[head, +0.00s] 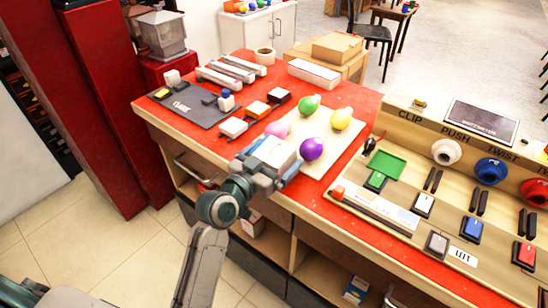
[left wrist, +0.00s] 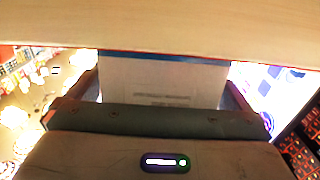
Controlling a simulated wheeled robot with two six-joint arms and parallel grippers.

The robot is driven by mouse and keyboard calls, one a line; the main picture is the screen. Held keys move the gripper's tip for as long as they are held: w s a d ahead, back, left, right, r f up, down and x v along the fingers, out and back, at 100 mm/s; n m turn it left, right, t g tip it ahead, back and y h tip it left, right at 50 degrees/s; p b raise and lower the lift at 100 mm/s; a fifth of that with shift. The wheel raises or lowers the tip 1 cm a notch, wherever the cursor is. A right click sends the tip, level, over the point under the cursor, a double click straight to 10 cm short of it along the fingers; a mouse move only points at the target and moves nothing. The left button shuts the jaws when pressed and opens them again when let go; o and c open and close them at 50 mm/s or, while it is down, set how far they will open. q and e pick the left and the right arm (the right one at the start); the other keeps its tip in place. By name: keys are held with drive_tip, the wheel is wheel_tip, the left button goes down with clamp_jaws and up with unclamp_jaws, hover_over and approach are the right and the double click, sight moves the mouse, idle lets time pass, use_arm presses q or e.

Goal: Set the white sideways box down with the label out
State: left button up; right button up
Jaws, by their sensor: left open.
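A white box (head: 275,152) lies between the fingers of my left gripper (head: 277,160), at the front edge of the red tabletop in the head view. In the left wrist view the box (left wrist: 165,82) shows a pale face with faint print and a blue strip along its top. My left gripper is open, with one finger at each side of the box. Dark gripper parts hide the lower part of that face. I cannot tell whether the box rests on the surface. My right gripper is not in view.
A dark tray (head: 185,103) is at left, a long white box (head: 314,73) at the back. A wooden panel with buttons and switches (head: 430,200) fills the right. Open shelves are below the tabletop.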

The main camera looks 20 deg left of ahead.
sight(274, 149)
use_arm(q)
drive_tip(key=c, duration=1.1)
drive_tip(key=shift+r, duration=0.25)
drive_tip(key=shift+c, duration=0.2)
wheel_tip(274, 149, up, 9)
drive_tip(key=shift+r+p, duration=0.2)
drive_tip(key=shift+p, duration=0.5)
drive_tip(key=s+f+y+p, duration=0.1)
drive_tip(key=s+a+f+n+y+p, duration=0.1)
drive_tip(key=s+f, duration=0.1)
drive_tip(key=s+f+n+p, duration=0.1)
drive_tip(key=shift+s+a+f+t+y+p, duration=0.25)
drive_tip(key=shift+a+f+t+y+p, duration=0.05)
drive_tip(key=shift+f+y, duration=0.1)
drive_tip(key=s+a+f+n+y+p, duration=0.2)
drive_tip(key=s+f+y, duration=0.1)
drive_tip(key=s, duration=0.4)
drive_tip(key=shift+a+f+p, duration=0.15)
drive_tip(key=shift+f+p, duration=0.15)
drive_tip(key=shift+f, duration=0.2)
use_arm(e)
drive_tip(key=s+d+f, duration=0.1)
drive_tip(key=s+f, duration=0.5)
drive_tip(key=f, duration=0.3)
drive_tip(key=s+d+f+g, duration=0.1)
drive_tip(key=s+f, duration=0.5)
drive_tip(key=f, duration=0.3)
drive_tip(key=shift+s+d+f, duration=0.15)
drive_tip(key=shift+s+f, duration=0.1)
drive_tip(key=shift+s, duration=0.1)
